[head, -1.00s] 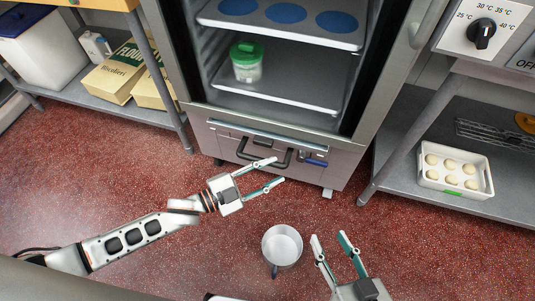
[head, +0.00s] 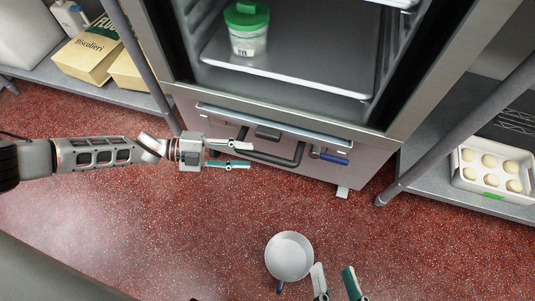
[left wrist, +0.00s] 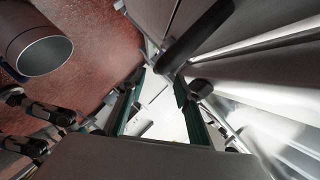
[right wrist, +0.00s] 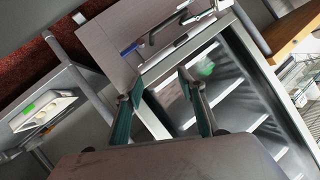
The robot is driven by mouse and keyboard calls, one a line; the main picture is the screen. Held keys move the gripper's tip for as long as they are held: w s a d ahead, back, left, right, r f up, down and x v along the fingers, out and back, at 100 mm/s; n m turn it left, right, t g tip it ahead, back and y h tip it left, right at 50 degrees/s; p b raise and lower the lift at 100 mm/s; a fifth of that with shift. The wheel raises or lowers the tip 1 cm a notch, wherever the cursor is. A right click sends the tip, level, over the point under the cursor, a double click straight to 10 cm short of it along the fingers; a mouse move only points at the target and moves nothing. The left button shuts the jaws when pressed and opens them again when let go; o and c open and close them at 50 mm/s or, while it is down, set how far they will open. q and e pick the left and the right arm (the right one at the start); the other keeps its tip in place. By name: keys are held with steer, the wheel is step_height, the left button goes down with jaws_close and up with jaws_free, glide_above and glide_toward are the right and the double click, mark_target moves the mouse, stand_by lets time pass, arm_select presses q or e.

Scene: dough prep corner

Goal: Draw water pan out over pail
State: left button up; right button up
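The water pan's drawer front (head: 215,119) is at the bottom of the steel cabinet, closed, with a black bar handle (head: 275,159). The handle also shows close up in the left wrist view (left wrist: 197,38). My left gripper (head: 250,156) is open, its fingertips at the handle's left end; I cannot tell whether they touch it. The grey metal pail (head: 289,257) stands upright on the floor in front of the cabinet; it also shows in the left wrist view (left wrist: 42,55). My right gripper (head: 334,267) is open and empty just right of the pail.
A blue-handled lever (head: 334,158) sits right of the bar handle. The cabinet above is open, with a green-lidded tub (head: 246,28) inside. Shelf racks flank it, with flour bags (head: 88,53) left and a dough tray (head: 493,170) right.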

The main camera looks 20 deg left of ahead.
mark_target(260, 157)
arm_select(q)
steer(key=b+x, duration=0.1)
steer(key=x, duration=0.4)
steer(key=shift+s+d+f, duration=0.1)
steer(key=shift+d+f, duration=0.05)
steer(key=shift+d, duration=0.05)
steer(key=shift+x, duration=0.8)
arm_select(e)
steer(key=shift+s+a+f+m, duration=0.1)
steer(key=shift+s+a+m, duration=0.1)
steer(key=shift+a+m, duration=0.5)
arm_select(q)
steer(key=shift+c, duration=0.5)
arm_select(e)
steer(key=shift+d, duration=0.15)
arm_select(q)
jaws_close()
